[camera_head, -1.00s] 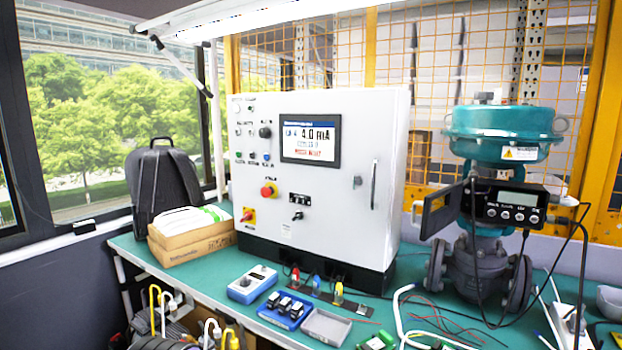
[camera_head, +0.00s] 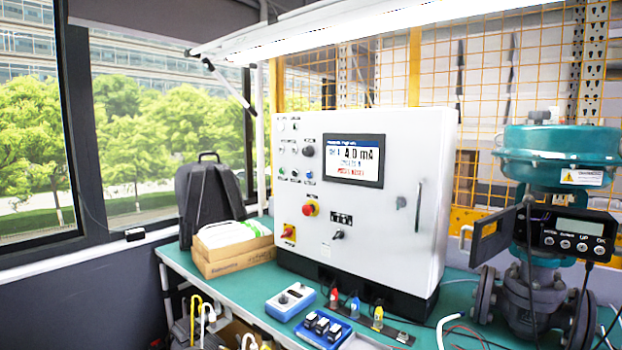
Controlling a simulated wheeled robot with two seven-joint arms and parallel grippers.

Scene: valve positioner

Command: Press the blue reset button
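A white control cabinet (camera_head: 372,225) stands on the green bench, its front facing me. A small blue button (camera_head: 308,175) sits at the right end of the lower row of small controls on its front. It lies left of the display screen (camera_head: 355,161); the small label under it is too small to read. Neither of my grippers is in view, and nothing covers the button.
A red emergency knob (camera_head: 310,208) and a red-yellow switch (camera_head: 289,232) sit below the button. A blue handheld box (camera_head: 290,302), a cardboard box (camera_head: 235,258) and a teal valve actuator (camera_head: 556,152) stand on the green bench (camera_head: 240,290).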

